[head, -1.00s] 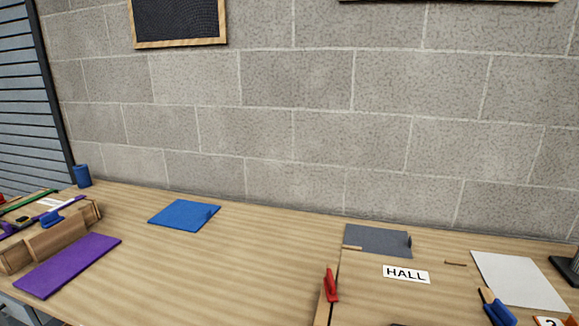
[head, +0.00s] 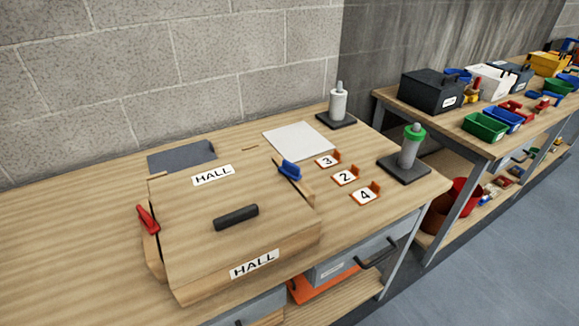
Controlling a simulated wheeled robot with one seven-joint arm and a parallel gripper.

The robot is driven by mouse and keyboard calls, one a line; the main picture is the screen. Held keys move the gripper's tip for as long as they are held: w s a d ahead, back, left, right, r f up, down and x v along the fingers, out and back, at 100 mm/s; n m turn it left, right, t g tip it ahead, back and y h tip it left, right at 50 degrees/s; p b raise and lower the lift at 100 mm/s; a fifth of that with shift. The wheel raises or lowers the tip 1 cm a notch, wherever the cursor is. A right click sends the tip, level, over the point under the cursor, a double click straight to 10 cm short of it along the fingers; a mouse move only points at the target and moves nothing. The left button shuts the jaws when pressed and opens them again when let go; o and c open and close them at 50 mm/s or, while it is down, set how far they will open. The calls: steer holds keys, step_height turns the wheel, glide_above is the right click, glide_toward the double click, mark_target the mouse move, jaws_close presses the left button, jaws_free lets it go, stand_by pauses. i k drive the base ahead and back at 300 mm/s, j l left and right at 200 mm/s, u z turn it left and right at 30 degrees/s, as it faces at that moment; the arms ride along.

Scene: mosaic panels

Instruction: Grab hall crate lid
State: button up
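The hall crate lid (head: 185,212) is a flat wooden panel with a black bar handle (head: 236,217) in its middle and a HALL label at its far edge. It lies on the wooden hall crate (head: 215,278), which has another HALL label on its front. A red clamp (head: 147,219) sits at the crate's left end and a blue clamp (head: 290,170) at its right end. My gripper does not show in the head view.
Orange number holders (head: 345,177) stand right of the crate. A white sheet (head: 298,141), a grey sheet (head: 182,156) and two posts on dark bases (head: 404,168) are on the workbench. A second bench with boxes (head: 432,90) stands at right. The bench's left is bare.

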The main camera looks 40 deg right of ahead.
mark_target(215, 215)
steer(key=i+j+z, duration=0.1)
steer(key=z, duration=0.35)
steer(key=j+z, duration=0.3)
steer(key=z, duration=0.15)
steer(key=j+z, duration=0.25)
steer(key=z, duration=0.15)
steer(key=j+z, duration=0.1)
steer(key=j, duration=0.35)
steer(key=k+j+z, duration=0.15)
steer(key=j, duration=0.25)
steer(key=j+z, duration=0.1)
steer(key=j, duration=0.35)
steer(key=k+j+z, duration=0.15)
steer(key=j, duration=0.25)
steer(key=k+j+z, duration=0.1)
steer(key=j, duration=0.3)
steer(key=k+j+z, duration=0.15)
steer(key=j, duration=0.25)
steer(key=k+j, duration=0.1)
steer(key=j, duration=0.3)
steer(key=k+j, duration=0.15)
steer(key=j, duration=0.25)
steer(key=k+j, duration=0.1)
steer(key=j, duration=0.3)
steer(key=i+l, duration=0.15)
steer(key=l, duration=0.15)
steer(key=i+l, duration=0.2)
